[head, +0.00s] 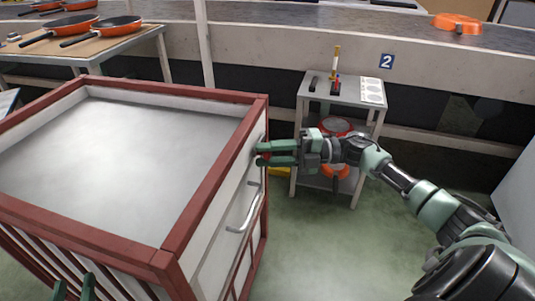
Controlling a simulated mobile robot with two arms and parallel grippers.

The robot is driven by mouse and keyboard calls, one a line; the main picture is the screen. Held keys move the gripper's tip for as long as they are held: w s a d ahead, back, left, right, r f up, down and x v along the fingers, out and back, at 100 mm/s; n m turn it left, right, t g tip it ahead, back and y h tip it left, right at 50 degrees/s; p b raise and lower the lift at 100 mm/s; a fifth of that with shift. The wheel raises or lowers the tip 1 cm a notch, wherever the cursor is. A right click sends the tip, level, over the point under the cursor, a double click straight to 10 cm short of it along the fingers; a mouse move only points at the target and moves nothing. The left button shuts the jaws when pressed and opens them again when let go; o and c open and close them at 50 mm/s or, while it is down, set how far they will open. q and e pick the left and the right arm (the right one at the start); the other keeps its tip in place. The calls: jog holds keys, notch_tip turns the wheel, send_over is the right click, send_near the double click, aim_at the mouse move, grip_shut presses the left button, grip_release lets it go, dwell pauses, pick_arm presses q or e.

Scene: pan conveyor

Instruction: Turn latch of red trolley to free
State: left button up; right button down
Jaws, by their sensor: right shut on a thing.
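The red trolley (212,178) has a red frame and pale panels, and fills the left of the head view. My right gripper (259,154) is at the trolley's right side, near its upper edge. It is shut on the latch (263,157), a small red part mostly hidden between the green fingers. I cannot tell which way the latch is turned. My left gripper (74,282) is at the bottom left edge, in front of the trolley's slatted side, with its green fingers apart and nothing seen between them.
A metal handle (246,208) sticks out from the trolley's side below my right gripper. A small grey stand (346,92) is behind my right arm. A table (92,47) with orange pans is at the back left. Green floor (320,255) is clear at the front.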

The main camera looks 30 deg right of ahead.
jog(key=shift+f+n, duration=0.1)
jog(key=shift+n, duration=0.3)
jog(key=c, duration=1.1)
grip_release()
jog(key=shift+s+d, duration=0.15)
jog(key=shift+d, duration=0.1)
pick_arm(q)
jog(key=f, duration=0.1)
jog(key=f+g, duration=0.1)
jog(key=s+a+f+g+p, duration=0.1)
jog(key=f, duration=0.1)
jog(key=shift+s+y, duration=0.1)
jog(key=shift+y, duration=0.3)
pick_arm(e)
jog(key=v, duration=0.7)
jog(key=shift+s+d, duration=0.1)
jog(key=shift+d, duration=0.05)
